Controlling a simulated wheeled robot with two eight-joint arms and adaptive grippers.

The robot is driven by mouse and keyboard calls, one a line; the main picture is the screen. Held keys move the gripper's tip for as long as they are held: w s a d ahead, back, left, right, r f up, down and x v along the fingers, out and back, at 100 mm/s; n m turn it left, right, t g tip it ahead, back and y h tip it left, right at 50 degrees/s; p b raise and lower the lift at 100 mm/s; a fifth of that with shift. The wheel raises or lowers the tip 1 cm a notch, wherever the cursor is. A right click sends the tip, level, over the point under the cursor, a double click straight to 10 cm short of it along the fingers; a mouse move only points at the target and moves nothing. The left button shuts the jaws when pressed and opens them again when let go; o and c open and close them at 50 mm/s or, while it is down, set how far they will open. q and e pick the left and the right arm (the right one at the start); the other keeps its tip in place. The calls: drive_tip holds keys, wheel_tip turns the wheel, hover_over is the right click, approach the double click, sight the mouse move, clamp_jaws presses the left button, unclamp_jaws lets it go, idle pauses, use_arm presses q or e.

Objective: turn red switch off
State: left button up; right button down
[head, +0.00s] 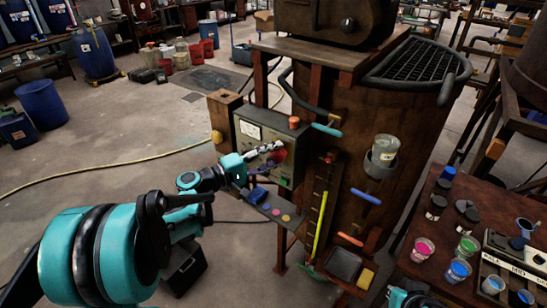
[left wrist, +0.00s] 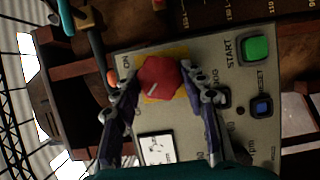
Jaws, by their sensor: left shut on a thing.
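The red switch (left wrist: 160,78) is a round knob with a white pointer mark on a yellow plate (left wrist: 178,54) of the grey control panel (left wrist: 205,52). In the left wrist view the white mark slants to the lower left; a label reading ON is at the upper left, and lettering further down is partly hidden. My left gripper (left wrist: 158,98) has one finger on each side of the knob and is shut on it. In the head view my left gripper (head: 264,149) is at the panel (head: 250,130) and partly hides the red switch (head: 278,157).
A green START button (left wrist: 256,49) and a blue RESET button (left wrist: 261,107) sit beside the switch. The panel stands against a large rusty vat (head: 345,100). A table (head: 425,270) with paint cups is at the right. A hose (head: 110,160) crosses the open floor at left.

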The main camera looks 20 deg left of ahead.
idle(0.4)
use_arm(q)
drive_tip(key=o, duration=1.2)
drive_tip(key=shift+c, duration=0.2)
drive_tip(key=v, duration=1.2)
drive_tip(key=shift+f, duration=0.1)
